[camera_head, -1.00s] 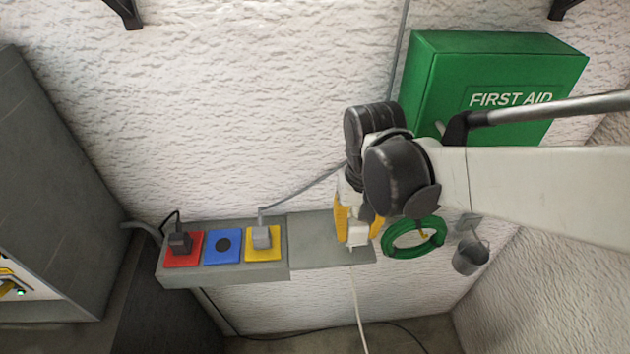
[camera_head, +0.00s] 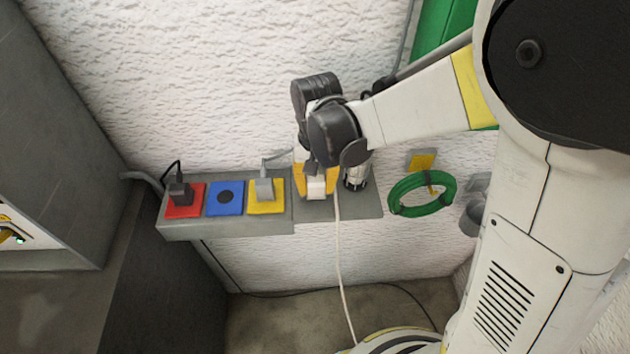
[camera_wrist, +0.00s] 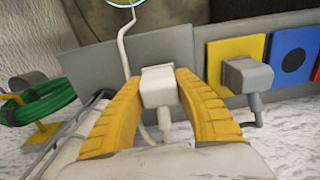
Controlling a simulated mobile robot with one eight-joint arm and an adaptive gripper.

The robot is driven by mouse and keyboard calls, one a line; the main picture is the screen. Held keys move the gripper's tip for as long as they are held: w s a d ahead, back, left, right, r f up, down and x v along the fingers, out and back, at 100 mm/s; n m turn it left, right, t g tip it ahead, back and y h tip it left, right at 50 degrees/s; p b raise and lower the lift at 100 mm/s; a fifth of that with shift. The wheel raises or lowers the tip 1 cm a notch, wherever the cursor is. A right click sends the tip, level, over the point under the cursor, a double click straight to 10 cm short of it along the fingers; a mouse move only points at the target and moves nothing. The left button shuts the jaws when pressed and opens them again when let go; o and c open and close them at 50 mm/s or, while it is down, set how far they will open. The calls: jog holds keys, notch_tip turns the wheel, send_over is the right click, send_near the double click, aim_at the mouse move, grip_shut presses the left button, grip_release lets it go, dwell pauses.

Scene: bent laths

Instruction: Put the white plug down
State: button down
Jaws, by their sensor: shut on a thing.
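The white plug (camera_head: 316,187) is between the yellow fingers of my gripper (camera_head: 315,182), with its white cable hanging down toward the floor. In the wrist view the white plug (camera_wrist: 159,86) sits between the two ribbed yellow fingertips of my gripper (camera_wrist: 160,95), which press on its sides. The plug is in front of the bare grey panel (camera_head: 368,206) right of the sockets. Whether it touches the panel I cannot tell.
Left of the gripper are a yellow socket (camera_head: 279,205) with a grey plug (camera_head: 263,190), an empty blue socket (camera_head: 224,199) and a red socket (camera_head: 197,206) with a black plug (camera_head: 181,194). A green hose coil (camera_head: 396,196) hangs at right.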

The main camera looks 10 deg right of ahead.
jog(key=shift+f, duration=0.3)
jog(key=shift+f, duration=0.1)
jog(key=shift+f+b, duration=0.55)
jog(key=shift+b, duration=0.05)
jog(key=c, duration=1.1)
grip_release()
jog(key=shift+o, duration=0.2)
jog(key=shift+r, duration=0.1)
